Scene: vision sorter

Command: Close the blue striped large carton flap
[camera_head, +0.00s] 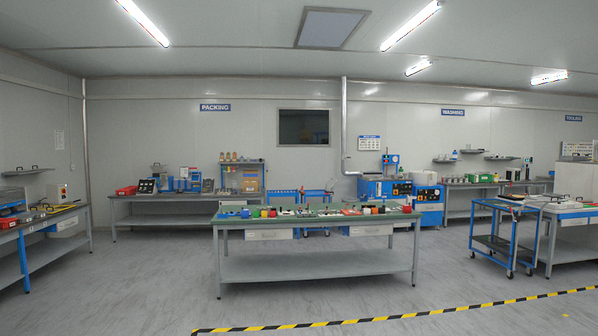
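I cannot make out a blue striped large carton or its flap for certain at this distance. On the packing bench (140,197) against the back wall, small blue items (181,184) stand left of a shelf rack. A tan, box-like item (250,184) sits under the shelf of that rack. Whether any of these is the carton, and whether a flap is open, is too small to tell. Neither of my grippers shows in the head view.
A green-topped table (318,263) with many small items stands mid-room. A blue cart (505,241) and bench are at right, a workbench (40,222) at left. Blue machines (400,190) stand at the back. Yellow-black floor tape (400,317) crosses the open floor in front.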

